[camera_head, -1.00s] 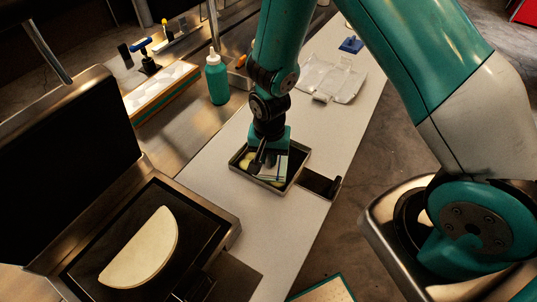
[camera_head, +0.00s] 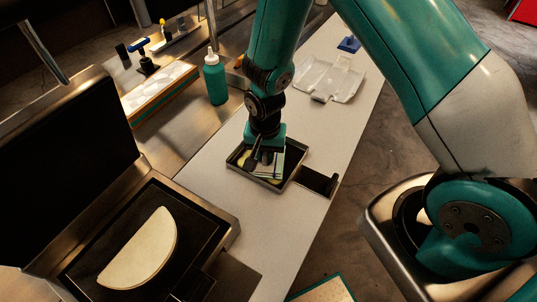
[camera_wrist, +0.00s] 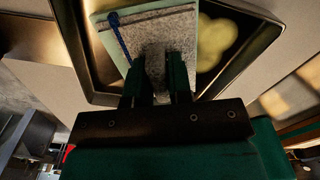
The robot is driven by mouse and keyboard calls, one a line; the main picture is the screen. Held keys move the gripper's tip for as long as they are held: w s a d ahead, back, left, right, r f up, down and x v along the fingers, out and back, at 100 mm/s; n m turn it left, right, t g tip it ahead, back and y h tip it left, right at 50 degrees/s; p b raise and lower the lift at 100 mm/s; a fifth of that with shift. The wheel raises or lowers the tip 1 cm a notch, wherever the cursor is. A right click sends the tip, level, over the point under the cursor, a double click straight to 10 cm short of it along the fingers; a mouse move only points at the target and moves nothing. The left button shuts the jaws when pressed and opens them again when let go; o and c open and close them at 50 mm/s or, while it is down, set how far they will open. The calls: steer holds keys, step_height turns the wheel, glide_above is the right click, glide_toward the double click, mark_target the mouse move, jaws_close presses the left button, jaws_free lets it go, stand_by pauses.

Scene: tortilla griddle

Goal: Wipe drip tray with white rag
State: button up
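The drip tray (camera_head: 235,168) is a shallow dark rectangular pan with a metal rim, lying on the white counter with a black handle (camera_head: 318,181) at its right. My gripper (camera_head: 262,160) points down into the tray. In the wrist view my gripper (camera_wrist: 157,75) has its fingers close together on the rag (camera_wrist: 178,32), a pale grey-white cloth with a teal edge and a blue stripe. The rag (camera_head: 291,163) lies low inside the tray, partly hidden by the gripper. A yellowish smear (camera_wrist: 218,42) shows on the tray floor beside the rag.
A griddle (camera_head: 190,222) with a folded tortilla (camera_head: 140,250) stands at the lower left. A teal bottle (camera_head: 215,80) stands behind the tray. A clear plastic piece (camera_head: 328,78) lies on the counter beyond it. Bare counter lies around the tray.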

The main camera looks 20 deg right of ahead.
steer(key=shift+r+p, duration=0.3)
steer(key=shift+r, duration=0.05)
stand_by(0.4)
jaws_close()
steer(key=shift+s+d, duration=0.1)
steer(key=shift+s, duration=1.3)
